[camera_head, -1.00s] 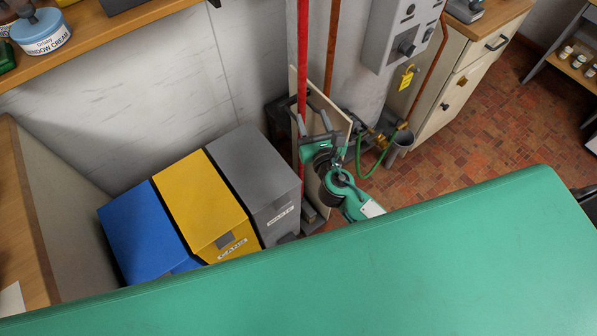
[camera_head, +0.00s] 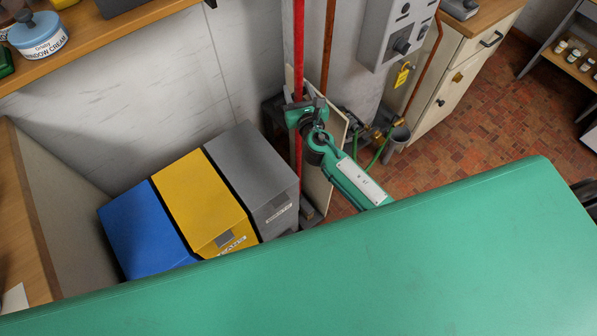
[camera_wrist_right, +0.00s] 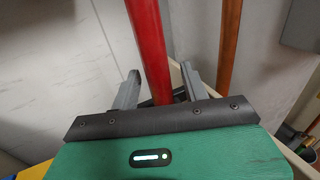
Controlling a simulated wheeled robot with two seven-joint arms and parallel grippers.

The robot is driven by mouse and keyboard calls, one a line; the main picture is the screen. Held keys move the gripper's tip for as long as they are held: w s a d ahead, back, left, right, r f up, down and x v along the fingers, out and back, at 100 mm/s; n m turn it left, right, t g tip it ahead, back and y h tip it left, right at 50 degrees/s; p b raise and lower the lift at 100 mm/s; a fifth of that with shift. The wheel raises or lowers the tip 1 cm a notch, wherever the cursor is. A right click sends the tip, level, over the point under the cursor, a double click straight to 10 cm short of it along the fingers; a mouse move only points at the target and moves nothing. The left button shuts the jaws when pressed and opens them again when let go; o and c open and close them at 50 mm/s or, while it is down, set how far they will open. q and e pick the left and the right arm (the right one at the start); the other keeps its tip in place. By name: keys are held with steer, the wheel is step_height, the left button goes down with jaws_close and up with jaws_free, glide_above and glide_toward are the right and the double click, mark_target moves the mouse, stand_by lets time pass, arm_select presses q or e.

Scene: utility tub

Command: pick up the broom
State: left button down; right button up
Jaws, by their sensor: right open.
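The broom shows as an upright red handle (camera_head: 300,45) against the wall, right of the grey bin. Its head is hidden. My right gripper (camera_head: 303,104) is at the handle, its arm reaching in from the lower right. In the right wrist view the red handle (camera_wrist_right: 148,40) runs down between the two spread grey fingers (camera_wrist_right: 159,88). The gripper is open around the handle, not closed on it. My left gripper is in neither view.
A brown upright pole (camera_head: 329,45) stands just right of the broom. A blue bin (camera_head: 145,232), yellow bin (camera_head: 200,200) and grey bin (camera_head: 250,170) stand left. A grey wall box (camera_head: 392,35) and drawer cabinet (camera_head: 465,70) are on the right. Open tiled floor (camera_head: 470,130) lies right.

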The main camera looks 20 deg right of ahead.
jaws_close()
